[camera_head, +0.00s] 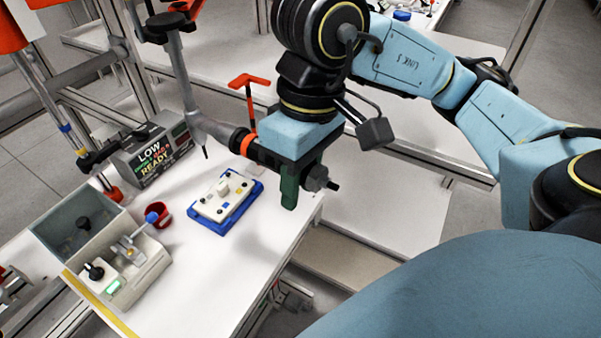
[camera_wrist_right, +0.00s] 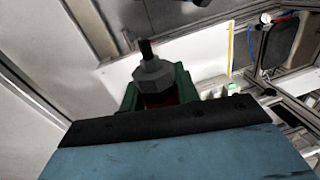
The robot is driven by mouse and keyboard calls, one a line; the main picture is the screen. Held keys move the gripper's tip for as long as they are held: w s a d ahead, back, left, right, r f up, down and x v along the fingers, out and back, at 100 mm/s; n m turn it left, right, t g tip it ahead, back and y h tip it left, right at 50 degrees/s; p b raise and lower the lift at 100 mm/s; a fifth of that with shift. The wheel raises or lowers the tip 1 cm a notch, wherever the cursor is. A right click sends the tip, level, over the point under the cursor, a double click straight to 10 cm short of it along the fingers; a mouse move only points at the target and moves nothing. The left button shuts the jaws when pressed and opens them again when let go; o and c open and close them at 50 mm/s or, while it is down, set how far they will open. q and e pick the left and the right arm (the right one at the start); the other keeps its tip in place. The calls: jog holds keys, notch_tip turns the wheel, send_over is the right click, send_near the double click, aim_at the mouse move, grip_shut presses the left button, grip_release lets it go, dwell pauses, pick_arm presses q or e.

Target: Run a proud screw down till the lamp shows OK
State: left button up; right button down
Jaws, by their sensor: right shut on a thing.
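My right gripper (camera_head: 297,185) has dark green fingers, shut around a dark horizontal tool (camera_head: 262,153) above the front right edge of the white table. The tool's grey collar and dark tip show in the right wrist view (camera_wrist_right: 152,72). At its left end it meets a grey arm (camera_head: 180,72) with a thin dark bit (camera_head: 205,153) pointing down. The bit stands left of and apart from a pale plate (camera_head: 222,198) in a blue tray (camera_head: 212,227). Screw heights cannot be told. The lamp box (camera_head: 153,152) reads LOW and READY, with a smaller unclear line between. My left gripper is out of view.
A grey open bin (camera_head: 62,222) and a beige unit (camera_head: 130,275) with a green light stand at the left. A red cup (camera_head: 163,217) is beside them. An orange-red handle (camera_head: 249,82) rises behind the tool. The table is clear in front of the tray.

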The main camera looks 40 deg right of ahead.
jog(key=shift+f+n+b, duration=0.1)
jog(key=shift+n+b, duration=0.45)
jog(key=shift+n, duration=0.25)
